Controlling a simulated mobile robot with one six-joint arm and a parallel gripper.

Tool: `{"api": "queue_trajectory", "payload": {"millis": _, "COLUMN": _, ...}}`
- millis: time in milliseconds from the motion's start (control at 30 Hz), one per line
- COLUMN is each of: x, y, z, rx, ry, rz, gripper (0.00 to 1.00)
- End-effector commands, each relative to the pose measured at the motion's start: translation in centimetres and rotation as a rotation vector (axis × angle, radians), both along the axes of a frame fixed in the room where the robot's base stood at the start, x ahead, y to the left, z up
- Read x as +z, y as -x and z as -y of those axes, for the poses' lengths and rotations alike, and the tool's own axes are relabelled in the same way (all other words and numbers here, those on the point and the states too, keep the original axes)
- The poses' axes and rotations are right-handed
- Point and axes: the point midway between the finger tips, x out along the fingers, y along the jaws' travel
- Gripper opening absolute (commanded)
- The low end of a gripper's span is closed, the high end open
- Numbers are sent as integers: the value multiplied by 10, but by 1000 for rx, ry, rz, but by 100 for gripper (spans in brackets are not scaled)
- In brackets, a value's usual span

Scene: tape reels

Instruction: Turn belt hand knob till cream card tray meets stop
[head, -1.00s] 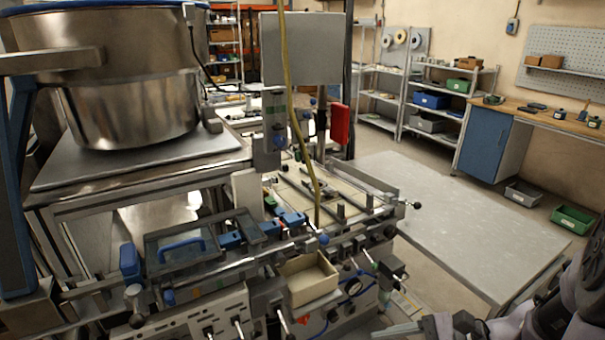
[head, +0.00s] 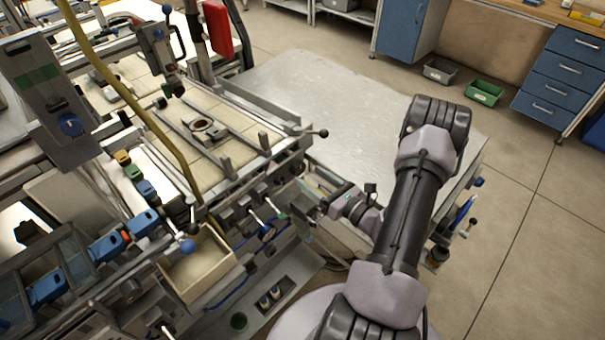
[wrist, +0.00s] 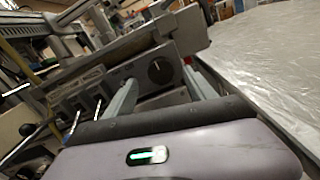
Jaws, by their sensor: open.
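A dark round knob (wrist: 159,70) sits on a grey plate at the end of the machine, in the wrist view. My gripper (wrist: 160,76) is open, its two fingers on either side of the knob in the picture; I cannot tell whether they touch it. In the head view my gripper (head: 316,199) reaches the machine's right end and hides the knob. A cream open-topped tray (head: 222,273) sits at the machine's front. A small carrier with a dark ring (head: 205,128) lies on the cream belt bed (head: 178,122). I cannot make out a stop.
A bare grey table (head: 325,95) stands behind my arm. Black-ended levers (head: 322,133) and a blue-ball lever (head: 187,246) stick out from the machine. A yellow hose (head: 135,105) crosses in front of the belt. Open floor (head: 535,215) lies at the right.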

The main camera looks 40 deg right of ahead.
Motion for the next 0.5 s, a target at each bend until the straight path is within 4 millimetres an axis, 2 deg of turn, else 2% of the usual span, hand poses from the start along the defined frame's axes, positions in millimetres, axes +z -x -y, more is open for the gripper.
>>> {"api": "queue_trajectory", "payload": {"millis": 100, "x": -1, "y": -23, "z": -3, "rx": 3, "ry": 1, "rz": 1, "gripper": 65}}
{"api": "queue_trajectory", "payload": {"millis": 200, "x": 0, "y": -34, "z": -3, "rx": 2, "ry": 1, "rz": 0, "gripper": 65}}
{"api": "queue_trajectory", "payload": {"millis": 500, "x": 1, "y": -40, "z": -3, "rx": 0, "ry": 0, "rz": 0, "gripper": 65}}
